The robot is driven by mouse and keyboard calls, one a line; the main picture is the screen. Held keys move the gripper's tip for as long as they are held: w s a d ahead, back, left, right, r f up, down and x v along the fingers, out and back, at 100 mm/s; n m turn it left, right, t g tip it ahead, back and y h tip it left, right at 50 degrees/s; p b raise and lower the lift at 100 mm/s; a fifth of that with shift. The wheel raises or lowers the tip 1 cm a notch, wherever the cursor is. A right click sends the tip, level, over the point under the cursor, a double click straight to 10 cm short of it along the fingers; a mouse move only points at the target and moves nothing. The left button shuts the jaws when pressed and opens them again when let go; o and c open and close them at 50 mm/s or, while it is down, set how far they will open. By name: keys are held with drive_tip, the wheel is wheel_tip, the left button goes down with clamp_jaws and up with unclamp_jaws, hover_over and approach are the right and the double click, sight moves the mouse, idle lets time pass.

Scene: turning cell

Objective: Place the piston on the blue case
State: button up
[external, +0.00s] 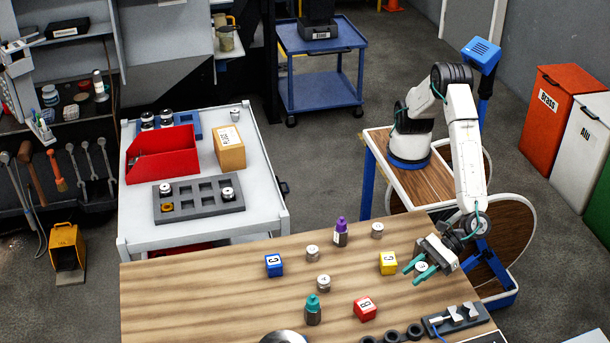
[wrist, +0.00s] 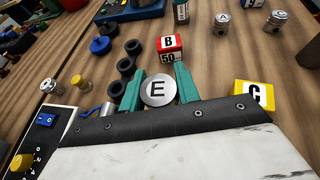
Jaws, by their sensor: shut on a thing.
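My gripper (external: 414,266) has teal fingers closed around a silver piston (external: 421,267) near the right end of the wooden table. In the wrist view, my gripper (wrist: 158,74) has one finger on each side of this piston (wrist: 158,92), whose round top reads E. Part of a blue block also shows at the wrist view's top edge (wrist: 253,3). A blue holder (external: 193,119) lies behind the red bin on the grey cart. Which blue thing is the case, I cannot tell.
Other pistons (external: 323,283) stand scattered on the table. A yellow cube (external: 388,263), a red cube (external: 364,309), a purple-capped bottle (external: 340,233) and a teal-capped bottle (external: 313,311) stand between my gripper and the left side. Black rings (external: 414,331) lie in front.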

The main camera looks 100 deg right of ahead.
drive_tip(key=w+d+r+m+h, duration=0.15)
drive_tip(key=w+d, duration=0.25)
drive_tip(key=w, duration=0.5)
drive_tip(key=w+d+r+m+h, duration=0.1)
drive_tip(key=w+d+m+h, duration=0.1)
drive_tip(key=w+d, duration=0.5)
wheel_tip(320, 180, up, 3)
drive_tip(key=m+h, duration=0.2)
drive_tip(key=h, duration=0.1)
hover_over(268, 260)
drive_tip(key=shift+y, duration=0.25)
wheel_tip(268, 260, down, 9)
drive_tip(key=shift+f, duration=0.15)
drive_tip(key=shift+f, duration=0.1)
drive_tip(key=o, duration=1)
